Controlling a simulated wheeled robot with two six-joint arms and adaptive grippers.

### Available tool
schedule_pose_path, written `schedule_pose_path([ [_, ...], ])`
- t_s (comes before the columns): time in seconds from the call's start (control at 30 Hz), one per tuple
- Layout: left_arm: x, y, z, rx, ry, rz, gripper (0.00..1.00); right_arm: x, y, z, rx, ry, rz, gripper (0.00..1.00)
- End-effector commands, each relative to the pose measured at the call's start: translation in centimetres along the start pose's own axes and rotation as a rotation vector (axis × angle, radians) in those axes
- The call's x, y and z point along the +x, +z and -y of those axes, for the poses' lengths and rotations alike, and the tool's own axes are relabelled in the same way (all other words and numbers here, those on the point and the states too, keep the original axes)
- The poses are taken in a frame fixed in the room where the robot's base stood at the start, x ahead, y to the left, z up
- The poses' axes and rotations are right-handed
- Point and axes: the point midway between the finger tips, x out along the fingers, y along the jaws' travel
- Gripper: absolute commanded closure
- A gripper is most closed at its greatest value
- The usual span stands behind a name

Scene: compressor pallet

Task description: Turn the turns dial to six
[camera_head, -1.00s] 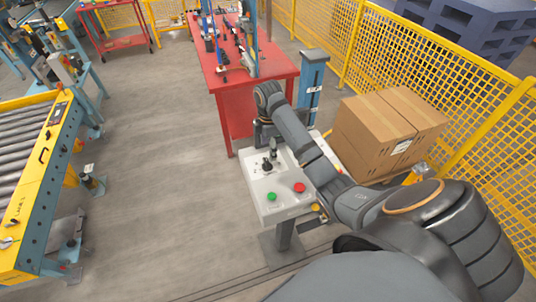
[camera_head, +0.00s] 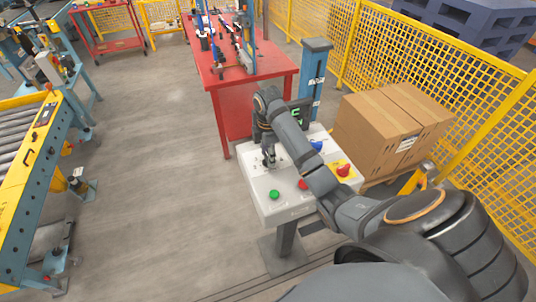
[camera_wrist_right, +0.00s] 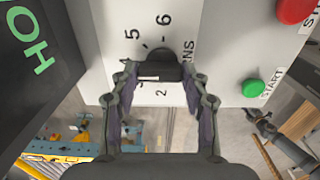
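The turns dial (camera_wrist_right: 160,66) is a black knob on the white control panel, seen in the right wrist view. The printed 6 stands above it, 5 and 4 to its upper left and left, 2 below it. Which number it points at I cannot tell. My right gripper (camera_wrist_right: 160,76) has one finger on each side of the knob, with small gaps or light contact that I cannot tell apart. In the head view my right gripper (camera_head: 268,160) points down over the console (camera_head: 262,198).
A green start button (camera_head: 274,194) and a red button (camera_head: 303,184) sit near the console's front. A yellow-based red button (camera_head: 343,170) is on the right. A dark display (camera_head: 300,112) stands behind my arm. Cardboard boxes (camera_head: 375,130) stand to the right.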

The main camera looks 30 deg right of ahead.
Motion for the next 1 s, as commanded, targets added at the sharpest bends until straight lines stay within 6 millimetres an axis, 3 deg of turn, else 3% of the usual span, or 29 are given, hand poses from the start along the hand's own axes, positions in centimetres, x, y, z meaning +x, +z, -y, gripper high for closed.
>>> schedule_pose_path([
  [0.03, 0.0, -0.1, 0.0, 0.000, 0.000, -0.001, 0.60, 0.1, 0.0, 0.0, 0.000, -0.001, 0.000, 0.73],
  [0.13, 0.0, -0.2, 0.0, 0.000, 0.000, -0.003, 0.60, 0.1, 0.0, 0.0, 0.000, -0.002, 0.000, 0.85],
  [0.43, -1.1, -0.6, 0.1, 0.000, 0.000, -0.007, 0.60, -0.2, 0.0, 0.1, 0.043, -0.004, 0.001, 0.86],
  [1.0, -8.1, -1.3, 0.7, 0.000, -0.001, -0.008, 0.60, -0.3, 0.1, 0.2, 0.498, -0.006, 0.002, 0.86],
])
